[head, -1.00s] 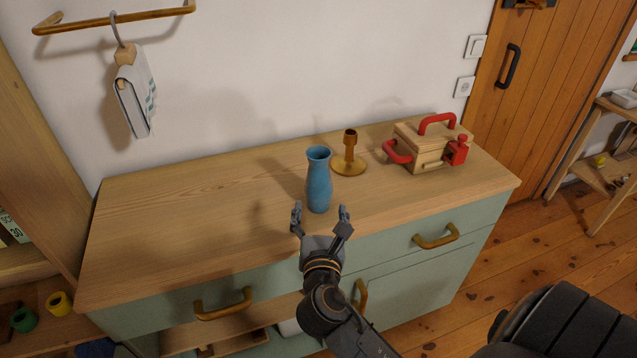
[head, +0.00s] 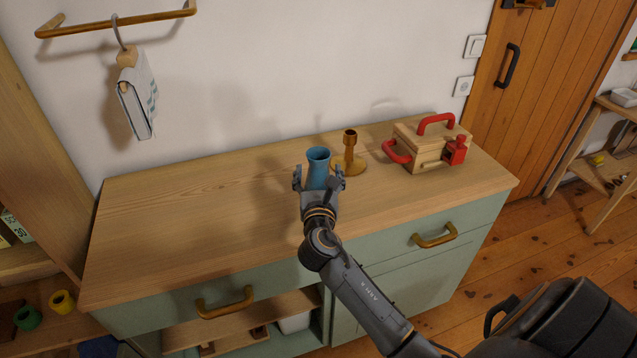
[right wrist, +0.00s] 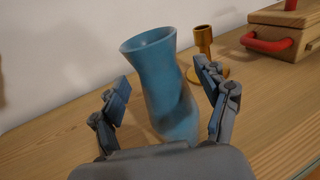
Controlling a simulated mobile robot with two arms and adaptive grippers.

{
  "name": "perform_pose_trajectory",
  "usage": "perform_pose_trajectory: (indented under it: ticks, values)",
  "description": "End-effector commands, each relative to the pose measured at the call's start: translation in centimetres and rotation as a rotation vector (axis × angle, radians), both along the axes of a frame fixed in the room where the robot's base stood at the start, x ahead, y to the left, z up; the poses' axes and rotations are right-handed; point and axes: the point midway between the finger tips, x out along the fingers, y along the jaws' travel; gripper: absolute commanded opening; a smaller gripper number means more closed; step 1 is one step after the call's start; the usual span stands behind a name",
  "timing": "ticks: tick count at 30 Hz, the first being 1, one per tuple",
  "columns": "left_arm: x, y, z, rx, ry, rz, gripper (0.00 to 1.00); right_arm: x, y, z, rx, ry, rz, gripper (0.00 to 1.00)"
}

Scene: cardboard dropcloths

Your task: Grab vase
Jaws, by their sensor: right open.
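The blue vase (head: 318,165) stands upright on the wooden top of the green cabinet. My right gripper (head: 319,175) is open, with one finger on each side of the vase; it hides the vase's lower part in the head view. In the right wrist view the vase (right wrist: 163,85) stands between the two open fingers of the gripper (right wrist: 167,98), with a visible gap on the left side. The right finger is closer to the vase; I cannot tell whether it touches. My left gripper is not in view.
A brass candle holder (head: 350,148) stands just behind and right of the vase. A wooden box with red handles (head: 425,150) is farther right. The left part of the cabinet top (head: 190,220) is clear. A cloth (head: 137,100) hangs from a wall rail.

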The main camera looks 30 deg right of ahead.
Motion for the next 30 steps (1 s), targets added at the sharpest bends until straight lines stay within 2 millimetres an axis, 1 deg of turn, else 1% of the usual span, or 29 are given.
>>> perform_pose_trajectory:
  ticks: [1,4,12,13,14,15,17,18,23,24,30]
  values:
    - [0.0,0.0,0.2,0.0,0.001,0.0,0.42,0.7,-0.4,0.2,-0.002,-0.001,-0.002,0.75]
    - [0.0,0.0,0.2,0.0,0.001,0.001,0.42,1.5,-0.9,0.1,-0.001,-0.001,0.001,0.75]
    - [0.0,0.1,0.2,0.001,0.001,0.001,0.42,1.7,-1.1,0.0,0.0,0.0,0.001,0.75]
    - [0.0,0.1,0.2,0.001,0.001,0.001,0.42,1.7,-1.1,0.0,0.0,0.0,0.001,0.71]
    - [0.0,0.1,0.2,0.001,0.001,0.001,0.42,1.7,-1.1,0.0,0.0,0.0,0.001,0.65]
    - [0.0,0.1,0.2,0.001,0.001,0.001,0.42,1.7,-1.1,0.0,0.0,0.0,0.001,0.56]
    - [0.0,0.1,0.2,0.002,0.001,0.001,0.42,1.7,-1.1,0.0,0.0,0.0,0.001,0.44]
    - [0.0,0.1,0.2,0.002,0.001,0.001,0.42,1.7,-1.1,0.0,0.0,0.0,0.001,0.36]
    - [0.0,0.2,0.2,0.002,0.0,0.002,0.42,1.7,-1.1,0.0,0.001,0.001,0.001,0.03]
    - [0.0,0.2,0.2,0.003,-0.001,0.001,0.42,1.7,-1.1,0.0,0.001,0.001,0.001,0.0]
    - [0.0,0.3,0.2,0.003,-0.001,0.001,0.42,1.7,-1.1,0.2,0.0,-0.002,0.001,0.0]
